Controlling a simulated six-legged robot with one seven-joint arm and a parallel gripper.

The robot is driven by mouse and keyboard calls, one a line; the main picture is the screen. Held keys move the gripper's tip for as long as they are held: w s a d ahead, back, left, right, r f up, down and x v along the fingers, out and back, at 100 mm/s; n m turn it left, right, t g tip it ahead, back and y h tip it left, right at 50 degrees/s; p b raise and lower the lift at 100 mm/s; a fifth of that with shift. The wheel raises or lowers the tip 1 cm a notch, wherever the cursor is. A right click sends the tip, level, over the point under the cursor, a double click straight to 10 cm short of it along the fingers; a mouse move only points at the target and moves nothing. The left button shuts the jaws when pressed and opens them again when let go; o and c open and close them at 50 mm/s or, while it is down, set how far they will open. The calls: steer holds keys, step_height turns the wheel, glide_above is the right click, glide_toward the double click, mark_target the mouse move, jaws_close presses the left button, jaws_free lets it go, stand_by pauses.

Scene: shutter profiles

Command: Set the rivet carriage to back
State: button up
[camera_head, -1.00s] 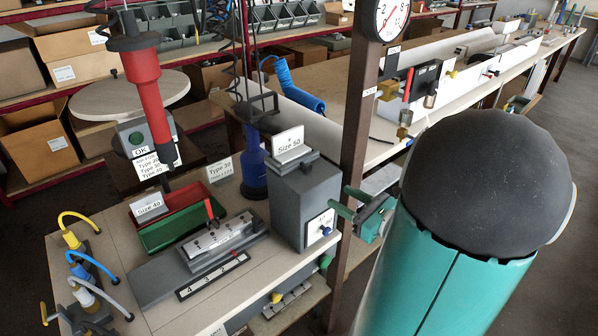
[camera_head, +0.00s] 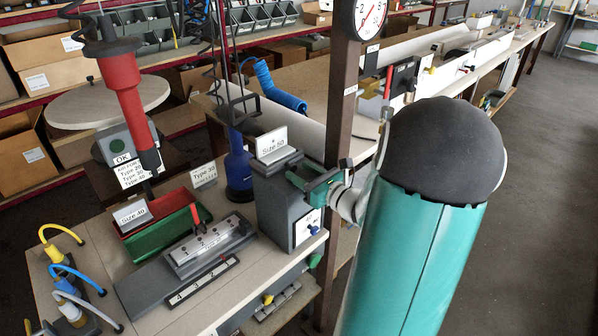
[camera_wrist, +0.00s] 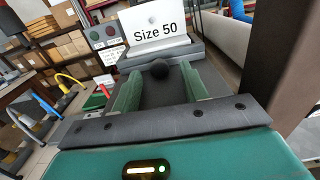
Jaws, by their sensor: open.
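I cannot tell for certain which part is the rivet carriage. The grey housing (camera_head: 284,205) with the "Size 50" sign (camera_head: 272,143) stands at the bench's right edge. In the wrist view a dark round knob (camera_wrist: 160,68) sits below that sign (camera_wrist: 156,32). My gripper (camera_head: 303,180) is open at the upper right side of the housing. In the wrist view its green fingers (camera_wrist: 162,84) stand on either side of the knob, apart from it as far as I see. In the head view the fingers hide the knob.
A slide block with a red lever (camera_head: 197,216) and numbered strip (camera_head: 203,279) lies left of the housing. A brown post (camera_head: 340,100) stands close behind my gripper.

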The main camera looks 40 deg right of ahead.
steer(key=shift+w+a, duration=0.1)
steer(key=shift+w, duration=0.55)
jaws_close()
